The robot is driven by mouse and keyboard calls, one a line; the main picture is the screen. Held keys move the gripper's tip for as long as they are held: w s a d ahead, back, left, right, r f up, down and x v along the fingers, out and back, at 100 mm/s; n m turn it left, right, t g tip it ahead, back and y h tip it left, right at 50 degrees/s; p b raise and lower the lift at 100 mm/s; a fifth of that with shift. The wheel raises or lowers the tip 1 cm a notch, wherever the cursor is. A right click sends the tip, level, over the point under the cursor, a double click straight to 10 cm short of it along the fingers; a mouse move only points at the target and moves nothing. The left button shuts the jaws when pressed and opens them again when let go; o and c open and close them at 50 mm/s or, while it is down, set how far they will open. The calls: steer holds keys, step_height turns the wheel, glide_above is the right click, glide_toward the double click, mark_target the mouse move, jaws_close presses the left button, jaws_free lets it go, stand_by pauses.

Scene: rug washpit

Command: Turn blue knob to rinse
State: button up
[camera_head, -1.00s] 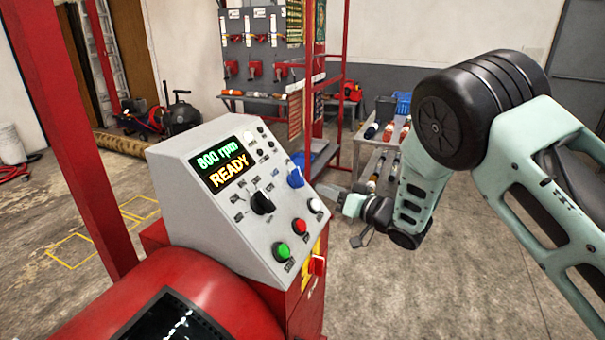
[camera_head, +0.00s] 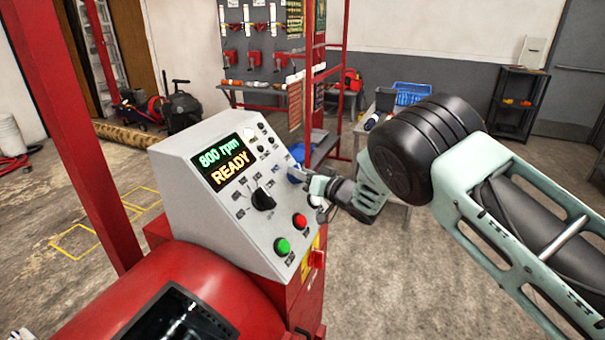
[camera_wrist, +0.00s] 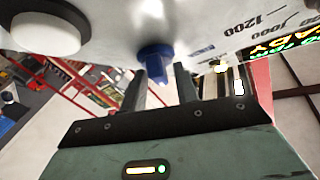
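The blue knob (camera_wrist: 155,58) sits on the grey sloping control panel (camera_head: 205,215). In the head view the blue knob (camera_head: 296,175) is partly hidden by my gripper (camera_head: 316,185), which is at the panel's right side. In the wrist view my gripper (camera_wrist: 162,74) is open, with one finger on each side below the knob. The fingertips are close to the knob; I cannot tell whether they touch it. The knob's own setting marks are not readable. The panel display (camera_head: 224,162) reads "800 rpm READY".
A black selector knob (camera_head: 263,199), a red button (camera_head: 299,221) and a green button (camera_head: 282,246) are on the same panel. A white button (camera_wrist: 45,30) is near my gripper in the wrist view. A red post (camera_head: 85,130) stands left of the panel.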

steer(key=c, duration=0.3)
steer(key=shift+c, duration=0.2)
